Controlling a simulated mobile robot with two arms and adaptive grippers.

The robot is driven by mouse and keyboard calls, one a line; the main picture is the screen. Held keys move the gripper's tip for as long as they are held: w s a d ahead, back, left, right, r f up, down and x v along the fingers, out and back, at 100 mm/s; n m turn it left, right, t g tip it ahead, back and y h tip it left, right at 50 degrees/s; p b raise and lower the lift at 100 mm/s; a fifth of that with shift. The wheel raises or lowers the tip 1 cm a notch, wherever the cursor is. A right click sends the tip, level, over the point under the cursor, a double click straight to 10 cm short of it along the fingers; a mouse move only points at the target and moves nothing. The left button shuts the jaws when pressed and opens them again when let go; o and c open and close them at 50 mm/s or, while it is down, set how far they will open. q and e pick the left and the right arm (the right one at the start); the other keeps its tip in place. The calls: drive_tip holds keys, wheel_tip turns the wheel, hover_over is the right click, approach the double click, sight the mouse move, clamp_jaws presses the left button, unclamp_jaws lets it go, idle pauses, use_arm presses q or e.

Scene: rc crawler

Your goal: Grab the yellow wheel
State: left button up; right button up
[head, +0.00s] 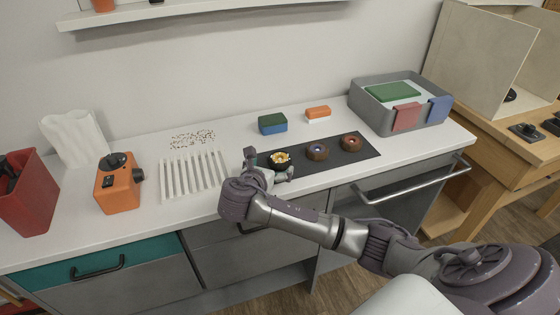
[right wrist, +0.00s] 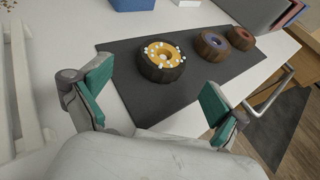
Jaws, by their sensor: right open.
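The yellow wheel (head: 281,159) has a dark tyre and a yellow hub with pale studs. It lies flat on a dark mat (head: 328,166) on the white counter, and it also shows in the right wrist view (right wrist: 161,61). My right gripper (head: 270,168) is at the mat's left end beside the wheel. In the right wrist view its two teal-padded fingers (right wrist: 157,97) are spread wide and empty, with the wheel ahead of them, between their lines and apart from both. My left gripper is not in view.
Behind are a blue-green box (head: 272,124) and an orange block (head: 318,112). A white slatted rack (head: 167,188) and an orange device (head: 118,190) stand left; a grey bin (head: 370,116) stands back right.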

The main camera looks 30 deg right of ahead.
sight(278, 160)
drive_tip(key=x, duration=0.5)
drive_tip(key=shift+d, duration=0.3)
drive_tip(key=shift+r, duration=0.1)
drive_tip(key=c, duration=1.2)
